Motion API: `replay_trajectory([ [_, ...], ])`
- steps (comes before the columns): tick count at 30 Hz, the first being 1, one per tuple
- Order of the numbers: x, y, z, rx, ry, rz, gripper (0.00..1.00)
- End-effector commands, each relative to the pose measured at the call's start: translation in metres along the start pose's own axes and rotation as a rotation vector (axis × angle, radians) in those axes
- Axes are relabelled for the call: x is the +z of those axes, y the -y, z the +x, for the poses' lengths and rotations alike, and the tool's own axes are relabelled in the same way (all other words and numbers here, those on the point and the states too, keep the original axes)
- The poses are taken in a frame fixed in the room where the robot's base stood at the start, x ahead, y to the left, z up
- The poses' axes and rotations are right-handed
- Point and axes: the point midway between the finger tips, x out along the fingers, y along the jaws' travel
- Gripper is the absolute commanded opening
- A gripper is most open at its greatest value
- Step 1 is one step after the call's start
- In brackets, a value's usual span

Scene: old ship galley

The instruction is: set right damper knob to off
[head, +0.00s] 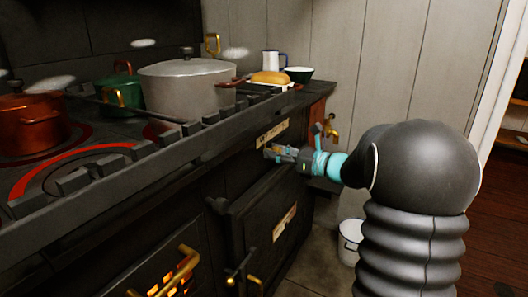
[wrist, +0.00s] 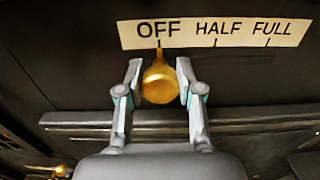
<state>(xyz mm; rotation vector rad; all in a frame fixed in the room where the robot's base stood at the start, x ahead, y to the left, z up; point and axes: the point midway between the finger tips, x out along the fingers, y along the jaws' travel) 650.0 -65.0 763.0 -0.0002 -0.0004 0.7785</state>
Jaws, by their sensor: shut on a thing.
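The right damper knob (wrist: 160,80) is a round brass knob with a pointer at its top, on the dark stove front. In the wrist view its pointer stands under the word OFF on the cream label (wrist: 215,32), which also reads HALF and FULL. My gripper (wrist: 158,84) has one finger on each side of the knob and is shut on it. In the head view my gripper (head: 270,153) is at the stove front just below the label (head: 272,134); the knob is mostly hidden there by the fingers.
A black oven door (head: 265,225) is below my gripper. A rail of dark blocks (head: 130,155) runs along the stove's top edge. A large grey pot (head: 187,88), a green pot (head: 120,90) and a copper pot (head: 35,122) stand on the stove. A white bucket (head: 349,240) is on the floor.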

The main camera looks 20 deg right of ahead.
Motion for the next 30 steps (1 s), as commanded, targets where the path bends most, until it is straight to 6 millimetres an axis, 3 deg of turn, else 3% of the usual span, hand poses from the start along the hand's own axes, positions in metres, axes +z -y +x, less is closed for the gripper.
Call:
replay_trajectory([
  [8,-0.001,-0.004,-0.001,0.009,-0.001,0.002,0.0],
  [9,-0.001,-0.004,-0.001,0.01,-0.001,0.002,0.38],
  [12,-0.001,-0.004,0.0,0.01,-0.001,0.002,0.61],
  [23,-0.001,-0.001,-0.005,0.003,0.0,0.002,0.61],
  [30,0.0,-0.001,-0.038,0.0,0.0,0.002,0.61],
])
